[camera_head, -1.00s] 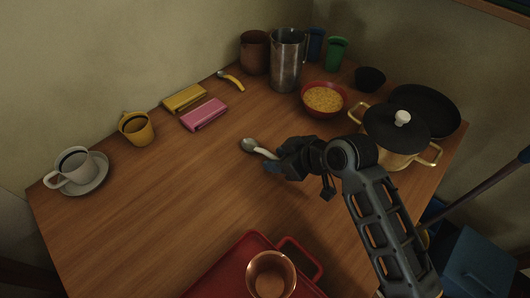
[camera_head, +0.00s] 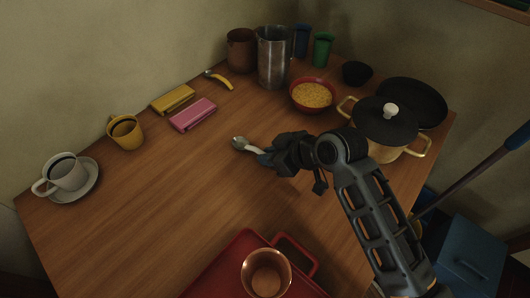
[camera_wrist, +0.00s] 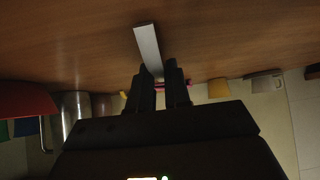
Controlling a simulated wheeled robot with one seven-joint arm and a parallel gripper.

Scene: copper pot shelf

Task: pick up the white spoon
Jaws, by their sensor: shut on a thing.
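The white spoon (camera_head: 254,149) is near the middle of the wooden table, its grey bowl pointing left and its white handle running right into my gripper (camera_head: 265,156). In the wrist view the handle (camera_wrist: 147,45) shows as a pale bar between the fingers of my gripper (camera_wrist: 160,78). My gripper is shut on the handle. The handle's far part is hidden by the fingers in the head view. I cannot tell whether the spoon touches the table or is slightly above it.
A red tray (camera_head: 225,270) with a copper cup (camera_head: 266,275) is at the front. A lidded pot (camera_head: 385,130) stands right of my arm, a red bowl (camera_head: 312,95) behind. A pink packet (camera_head: 192,115) and yellow mug (camera_head: 125,132) are left. The table's left-middle is clear.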

